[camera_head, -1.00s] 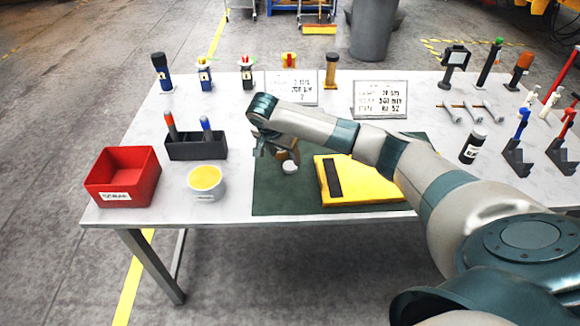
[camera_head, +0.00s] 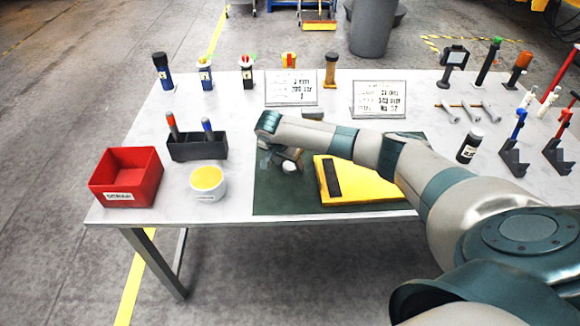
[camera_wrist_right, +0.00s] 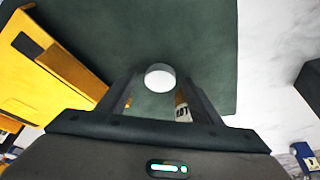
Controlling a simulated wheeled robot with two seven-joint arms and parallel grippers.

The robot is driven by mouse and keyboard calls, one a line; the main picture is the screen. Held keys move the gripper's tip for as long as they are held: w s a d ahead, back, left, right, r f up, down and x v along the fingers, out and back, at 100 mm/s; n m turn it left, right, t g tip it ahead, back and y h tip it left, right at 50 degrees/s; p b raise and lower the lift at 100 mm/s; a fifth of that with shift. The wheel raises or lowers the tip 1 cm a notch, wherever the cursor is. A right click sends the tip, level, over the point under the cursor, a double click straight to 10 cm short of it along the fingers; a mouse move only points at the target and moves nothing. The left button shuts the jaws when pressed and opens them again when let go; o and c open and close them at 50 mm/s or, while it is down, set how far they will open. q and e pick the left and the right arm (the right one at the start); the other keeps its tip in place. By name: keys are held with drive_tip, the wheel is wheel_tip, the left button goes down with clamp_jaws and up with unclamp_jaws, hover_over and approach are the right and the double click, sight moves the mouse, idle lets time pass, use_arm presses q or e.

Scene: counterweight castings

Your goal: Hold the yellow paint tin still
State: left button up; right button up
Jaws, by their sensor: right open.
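The yellow paint tin (camera_head: 208,184), a white round tin with yellow at its top, stands upright on the table, left of the green mat. My right gripper (camera_head: 285,161) is over the mat, to the right of the tin and apart from it. In the right wrist view the two fingers (camera_wrist_right: 161,88) are open. A small white round thing (camera_wrist_right: 160,77) shows between them, and it also shows in the head view (camera_head: 289,167). An orange and white labelled thing (camera_wrist_right: 183,109) is partly hidden by a finger. The tin is not seen in the wrist view. My left gripper is not in view.
A red bin (camera_head: 126,178) stands left of the tin, and a black caddy (camera_head: 196,147) holding two pens stands behind it. A yellow casting (camera_head: 365,185) lies on the green mat (camera_head: 272,198). Signs and several bottles line the back. Bare table separates tin and mat.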

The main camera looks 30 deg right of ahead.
sight(289, 168)
drive_tip(key=c, duration=1.1)
drive_tip(key=shift+r, duration=0.1)
drive_tip(key=shift+r+b, duration=0.3)
drive_tip(key=shift+r, duration=0.05)
wheel_tip(289, 168, up, 3)
drive_tip(key=shift+s+d+r+b, duration=0.1)
drive_tip(key=shift+s+b, duration=0.05)
drive_tip(key=shift+b, duration=0.65)
drive_tip(key=s+d+r+b, duration=0.1)
drive_tip(key=s+r, duration=0.1)
drive_tip(key=s, duration=0.1)
drive_tip(key=s+d+r+b, duration=0.1)
drive_tip(key=s+d+r, duration=0.1)
drive_tip(key=s, duration=0.2)
drive_tip(key=s+d+r+b, duration=0.1)
drive_tip(key=s+r, duration=0.2)
drive_tip(key=shift+s+d, duration=0.2)
drive_tip(key=shift+d, duration=0.05)
